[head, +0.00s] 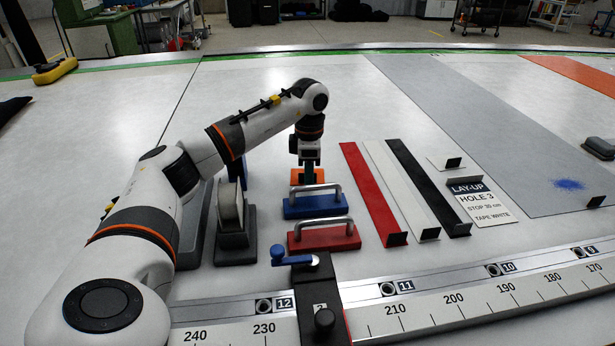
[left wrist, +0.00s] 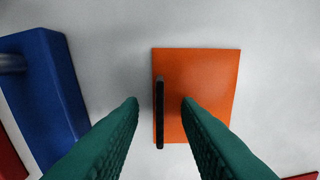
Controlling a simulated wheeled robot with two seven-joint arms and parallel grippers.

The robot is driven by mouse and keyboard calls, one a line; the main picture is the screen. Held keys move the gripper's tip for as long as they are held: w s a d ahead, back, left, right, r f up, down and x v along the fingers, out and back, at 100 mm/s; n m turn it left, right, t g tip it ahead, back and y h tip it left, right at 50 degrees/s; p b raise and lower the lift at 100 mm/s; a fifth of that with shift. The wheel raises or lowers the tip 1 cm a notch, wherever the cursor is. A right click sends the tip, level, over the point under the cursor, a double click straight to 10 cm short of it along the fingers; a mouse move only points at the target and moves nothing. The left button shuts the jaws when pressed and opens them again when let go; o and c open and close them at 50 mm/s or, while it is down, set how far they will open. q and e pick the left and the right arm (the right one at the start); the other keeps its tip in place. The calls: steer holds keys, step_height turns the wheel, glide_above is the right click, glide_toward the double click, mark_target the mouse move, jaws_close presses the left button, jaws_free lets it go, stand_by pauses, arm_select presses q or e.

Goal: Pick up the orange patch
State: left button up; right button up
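The orange patch (head: 320,177) lies on the white table behind the blue block with a metal handle (head: 317,204). In the left wrist view the orange patch (left wrist: 215,80) is a flat rectangle with a thin black upright tab (left wrist: 159,112) near its left side. My left gripper (head: 308,178) points down over the patch and hides part of it in the head view. In the left wrist view its green fingers (left wrist: 160,104) are apart, one on each side of the tab, with gaps to both. My right gripper is not in view.
A red handled block (head: 325,237) stands in front of the blue one. Red (head: 368,190), white and black strips with end tabs lie to the right, beside a lay-up card (head: 480,202). A numbered metal rail (head: 450,290) runs along the front.

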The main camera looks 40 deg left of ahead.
arm_select(q)
jaws_close()
steer(key=shift+r, duration=0.15)
